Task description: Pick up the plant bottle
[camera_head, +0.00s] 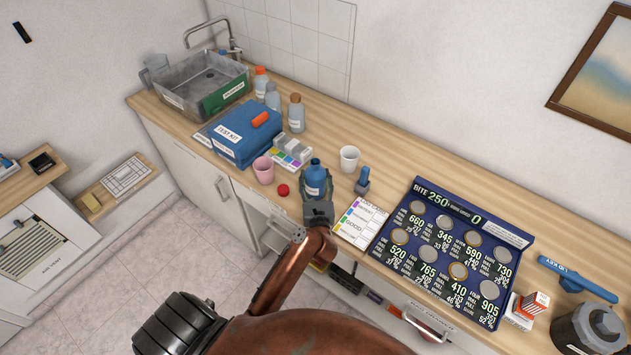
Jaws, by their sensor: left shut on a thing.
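A blue bottle (315,178) with a darker blue cap stands near the front edge of the wooden counter. Its label is too small to read, so I cannot tell if it says plant. My left gripper (317,196) reaches up from below and is shut on this bottle; the fingers partly hide its lower body. Other bottles stand further back by the sink: one with an orange cap (261,83), a grey-blue one (272,97) and one with a brown cap (296,113). My right gripper is not in view.
A pink cup (264,170), a red cap (283,190), a white cup (349,158) and a small blue dropper bottle (362,181) stand close around the held bottle. A blue test kit (240,133) is to the left, a dark priced board (447,262) to the right. The counter behind is partly clear.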

